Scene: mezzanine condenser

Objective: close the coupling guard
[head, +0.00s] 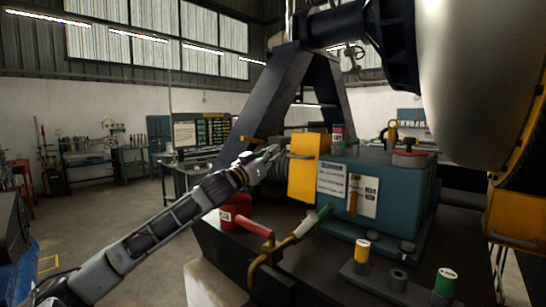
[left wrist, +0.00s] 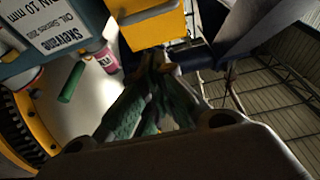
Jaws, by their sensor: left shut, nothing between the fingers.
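The yellow coupling guard (head: 309,176) stands upright at the left end of a blue housing (head: 395,190), with a dark bar handle on its upper part. A dark ribbed round part shows to its left, partly hidden by my arm. My left gripper (head: 274,151) is shut and empty, close to the guard's upper left edge. In the left wrist view the closed fingertips (left wrist: 156,58) are just below the yellow guard (left wrist: 155,29); I cannot tell whether they touch it. My right gripper is not in view.
A red container (head: 233,209) and a red-handled lever (head: 255,228) with brass pipework stand in front, below my left arm. A large dark support frame (head: 270,95) rises behind. Open floor lies left.

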